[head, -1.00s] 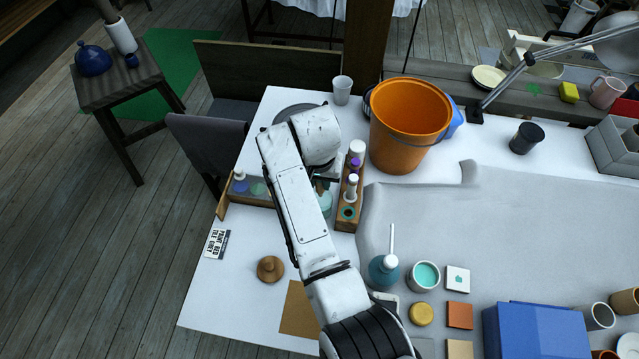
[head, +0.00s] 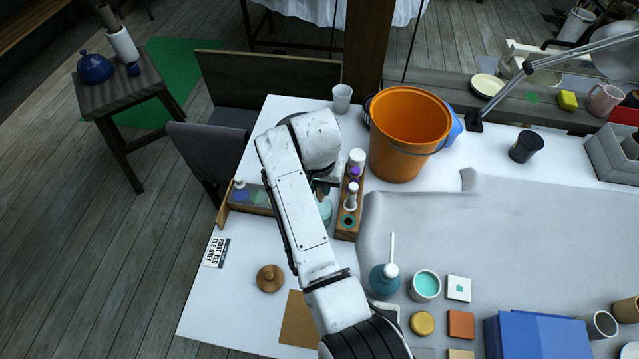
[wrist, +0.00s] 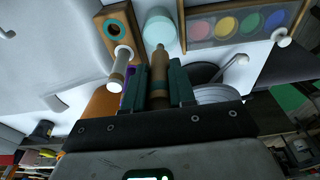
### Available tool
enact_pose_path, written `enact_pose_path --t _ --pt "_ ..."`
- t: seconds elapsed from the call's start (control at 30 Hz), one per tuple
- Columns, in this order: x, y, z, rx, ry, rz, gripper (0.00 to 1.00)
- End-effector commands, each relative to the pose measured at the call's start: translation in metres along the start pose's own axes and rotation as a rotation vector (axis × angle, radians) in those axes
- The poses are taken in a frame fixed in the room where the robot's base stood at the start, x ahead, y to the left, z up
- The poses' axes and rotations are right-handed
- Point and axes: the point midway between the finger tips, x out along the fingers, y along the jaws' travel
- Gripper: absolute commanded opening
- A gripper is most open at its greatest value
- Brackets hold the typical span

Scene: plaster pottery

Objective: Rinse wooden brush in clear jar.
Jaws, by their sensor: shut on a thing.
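My gripper (wrist: 163,84) is shut on a wooden brush (wrist: 158,65); its brown handle sits between the dark green fingers in the wrist view. The brush's narrow end points toward a pale teal, round-looking clear jar (wrist: 160,27). The two overlap in this view, and I cannot tell whether the brush is inside the jar or above it. In the head view the jar (head: 325,211) shows partly beside my forearm, left of the wooden rack. My arm hides the brush and most of the fingers there.
A wooden rack (head: 346,228) with bottles stands close right of the jar. A paint box (wrist: 207,42) lies on the other side. A grey round plate (wrist: 218,95) and the orange bucket (head: 405,140) are behind. A wooden knob-topped piece (head: 270,278) stands at front left.

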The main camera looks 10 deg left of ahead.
Motion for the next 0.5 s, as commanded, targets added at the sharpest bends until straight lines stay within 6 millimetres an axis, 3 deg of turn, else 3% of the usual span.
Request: enact_pose_path --t 0.23,0.5 --pt "-0.003 0.000 -0.001 0.000 0.001 -0.001 0.00" --pt "-0.024 0.000 -0.004 0.000 0.001 -0.001 0.00"
